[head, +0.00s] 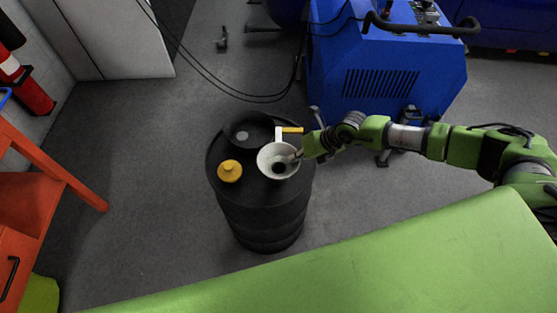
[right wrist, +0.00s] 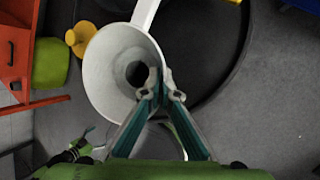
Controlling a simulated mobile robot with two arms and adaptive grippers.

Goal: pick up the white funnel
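The white funnel (head: 268,164) is a wide white cone with a dark hole in its middle. It is over the top of the black drum (head: 262,215), and I cannot tell whether it touches the drum. In the right wrist view the funnel (right wrist: 103,75) fills the centre left, with its white handle pointing up. My right gripper (head: 298,156) is at the funnel's right rim. In the right wrist view its fingertips (right wrist: 163,87) are close together on both sides of the rim, one inside the cone.
A blue machine (head: 390,75) stands behind to the right. An orange cart (head: 40,190) stands at the left. Grey floor around the drum is mostly clear.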

